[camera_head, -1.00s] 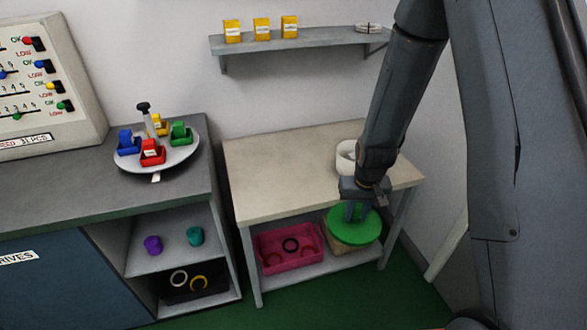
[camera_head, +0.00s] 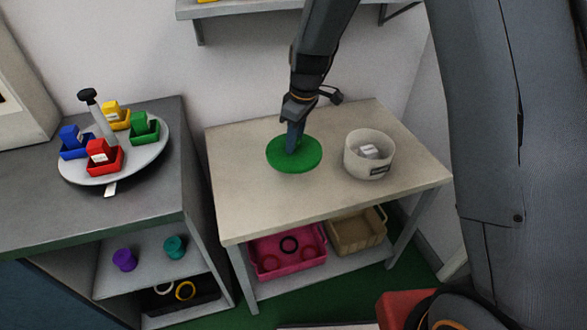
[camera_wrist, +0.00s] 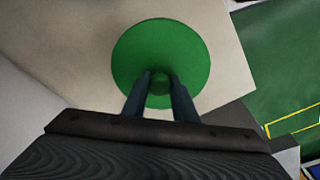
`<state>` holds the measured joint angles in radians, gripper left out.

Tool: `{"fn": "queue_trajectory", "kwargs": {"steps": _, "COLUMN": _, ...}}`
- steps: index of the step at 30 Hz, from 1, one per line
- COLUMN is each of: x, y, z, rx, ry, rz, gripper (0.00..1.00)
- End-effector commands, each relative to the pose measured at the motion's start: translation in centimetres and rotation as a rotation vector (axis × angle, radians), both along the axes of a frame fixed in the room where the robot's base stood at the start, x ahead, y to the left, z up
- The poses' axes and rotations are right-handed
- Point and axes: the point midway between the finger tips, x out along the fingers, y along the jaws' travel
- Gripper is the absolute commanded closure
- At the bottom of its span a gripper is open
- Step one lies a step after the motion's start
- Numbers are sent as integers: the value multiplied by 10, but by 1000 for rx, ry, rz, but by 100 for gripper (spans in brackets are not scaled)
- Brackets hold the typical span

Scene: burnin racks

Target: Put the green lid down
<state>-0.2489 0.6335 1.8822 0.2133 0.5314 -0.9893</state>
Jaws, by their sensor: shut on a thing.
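The green lid (camera_head: 308,155) is a round flat disc over the left middle of the beige table top (camera_head: 240,195). My gripper (camera_head: 292,146) points down at it. In the wrist view the two fingers (camera_wrist: 160,90) are shut on the small knob at the middle of the green lid (camera_wrist: 160,45). The lid looks level and at or just above the table top; I cannot tell if it touches. A round cream bin (camera_head: 355,165) with a pale item inside stands open to the right of the lid.
A grey counter left holds a round turntable (camera_head: 150,160) with several coloured bins. Under the table, a pink basket (camera_head: 260,268) and a tan basket (camera_head: 345,240) sit on the lower shelf. The table's front left is clear. A wall shelf (camera_head: 250,8) hangs above.

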Motion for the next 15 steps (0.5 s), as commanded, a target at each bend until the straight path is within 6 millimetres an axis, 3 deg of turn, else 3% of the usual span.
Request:
{"fn": "queue_trajectory", "kwargs": {"steps": 7, "x": -1, "y": 0, "z": -38, "rx": -1, "ry": 4, "rz": 5, "gripper": 97}}
{"fn": "queue_trajectory", "kwargs": {"steps": 15, "x": -1, "y": 0, "z": -62, "rx": 0, "ry": 4, "rz": 5, "gripper": 97}}
